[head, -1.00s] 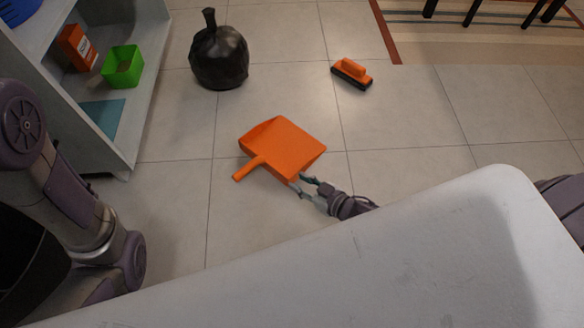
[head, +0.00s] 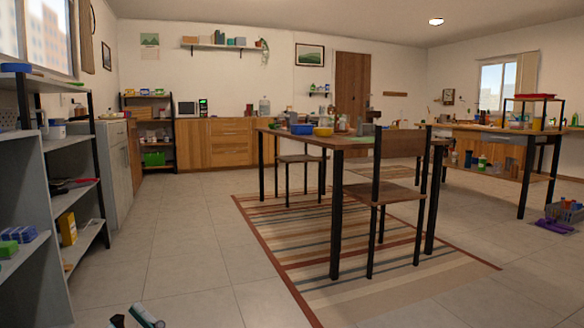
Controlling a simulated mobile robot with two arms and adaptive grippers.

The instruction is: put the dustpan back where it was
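The orange dustpan is not in the head view now; the camera looks out across the room. Two fingertips of a gripper, by their place my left gripper (head: 135,319), show at the bottom left edge. They stand apart with nothing visible between them, over the tiled floor. The rest of that gripper is cut off by the frame. My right gripper is out of view, so whether it holds anything cannot be seen.
A grey shelf (head: 78,195) stands close on the left. A dining table (head: 342,142) with chairs stands on a striped rug (head: 300,238). A purple object (head: 553,225) lies on the floor at right beside a grey crate (head: 570,214). Bare floor lies left of the rug.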

